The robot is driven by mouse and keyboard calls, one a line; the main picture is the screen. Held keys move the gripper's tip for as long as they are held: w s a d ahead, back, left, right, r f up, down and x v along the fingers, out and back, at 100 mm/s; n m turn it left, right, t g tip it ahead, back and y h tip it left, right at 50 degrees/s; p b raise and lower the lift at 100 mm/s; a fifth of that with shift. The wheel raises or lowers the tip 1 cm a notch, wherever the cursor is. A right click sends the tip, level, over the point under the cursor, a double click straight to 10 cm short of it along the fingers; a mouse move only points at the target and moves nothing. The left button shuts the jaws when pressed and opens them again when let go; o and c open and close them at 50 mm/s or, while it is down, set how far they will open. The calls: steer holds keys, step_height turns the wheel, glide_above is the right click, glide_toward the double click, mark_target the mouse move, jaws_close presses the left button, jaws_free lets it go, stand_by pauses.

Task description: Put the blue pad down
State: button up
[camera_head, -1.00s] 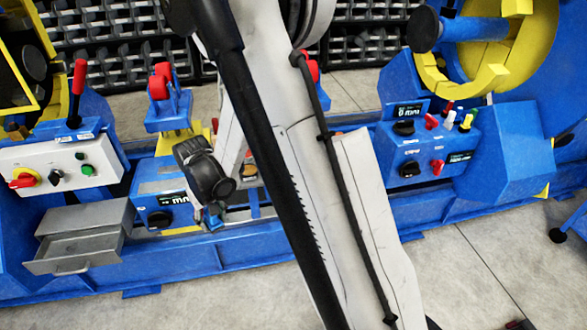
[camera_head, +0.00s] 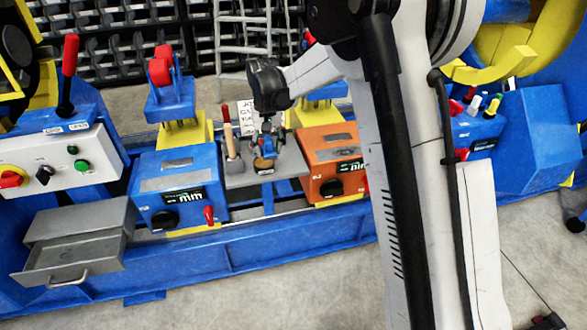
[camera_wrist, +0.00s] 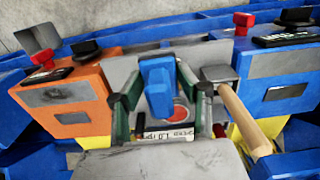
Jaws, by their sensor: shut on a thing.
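My gripper (camera_wrist: 160,102) has its dark green fingers closed on either side of a blue pad (camera_wrist: 157,85). The pad looks like a small upright blue block. The gripper also shows in the head view (camera_head: 267,142), small and over the grey shelf (camera_head: 240,179) between the blue and orange boxes. In the wrist view a red round spot (camera_wrist: 181,113) lies just beside the pad, partly hidden by the fingers.
A wooden-handled tool (camera_wrist: 243,118) is close beside the gripper on the shelf. An orange box (camera_head: 326,150) and a blue box (camera_head: 165,180) flank the shelf. A grey drawer unit (camera_head: 75,245) and a white control panel (camera_head: 55,165) are further left.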

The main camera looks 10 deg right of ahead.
steer(key=shift+w, duration=0.35)
steer(key=b, duration=0.3)
glide_above(292, 162)
step_height(292, 162, down, 7)
steer(key=shift+s+r, duration=0.1)
steer(key=shift+s, duration=0.05)
steer(key=shift+f+b, duration=0.85)
steer(key=shift+f, duration=1.1)
steer(key=shift+f, duration=0.15)
steer(key=o, duration=1.3)
steer(key=shift+o, duration=0.2)
